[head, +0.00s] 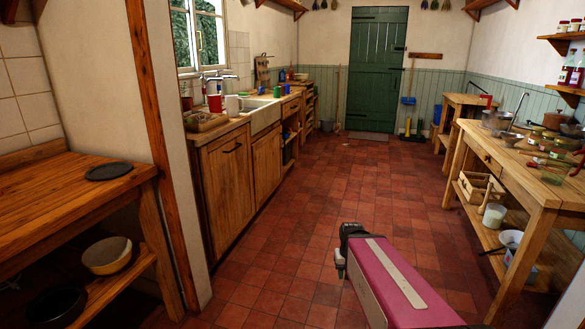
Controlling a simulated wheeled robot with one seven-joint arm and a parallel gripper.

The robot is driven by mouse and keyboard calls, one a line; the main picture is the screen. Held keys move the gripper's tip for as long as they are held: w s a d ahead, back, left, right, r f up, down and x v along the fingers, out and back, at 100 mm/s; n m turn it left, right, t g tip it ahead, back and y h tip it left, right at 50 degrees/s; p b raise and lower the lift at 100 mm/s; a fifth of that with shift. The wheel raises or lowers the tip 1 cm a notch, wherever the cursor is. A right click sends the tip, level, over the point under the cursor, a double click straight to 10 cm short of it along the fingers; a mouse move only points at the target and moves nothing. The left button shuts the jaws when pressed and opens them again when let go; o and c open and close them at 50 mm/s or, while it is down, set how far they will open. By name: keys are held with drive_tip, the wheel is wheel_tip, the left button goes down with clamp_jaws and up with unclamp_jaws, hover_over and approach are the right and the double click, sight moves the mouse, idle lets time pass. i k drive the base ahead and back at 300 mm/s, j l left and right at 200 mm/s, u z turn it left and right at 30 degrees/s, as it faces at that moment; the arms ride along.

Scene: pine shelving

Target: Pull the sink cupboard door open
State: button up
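The white sink (264,119) is set in the wooden counter along the left wall, under the window. Below the counter are two wooden cupboard doors. The nearer door (226,190) has a dark handle (232,147) near its top. The farther door (267,165) is below the sink, and I cannot make out a handle on it. Both doors look closed. A pink link of my arm with a dark joint at its end shows at the bottom centre, over the floor and apart from the cupboards. No gripper fingers show.
The red tiled floor (305,195) is clear between the counter and the right workbench (540,193). A wooden post (163,140) and wall end stand left of the cupboards, beside a near table (60,195). A green door (377,75) is at the back.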

sight(267, 152)
drive_tip(key=i, duration=2.95)
drive_tip(key=i+l+u, duration=0.1)
drive_tip(key=i, duration=1.35)
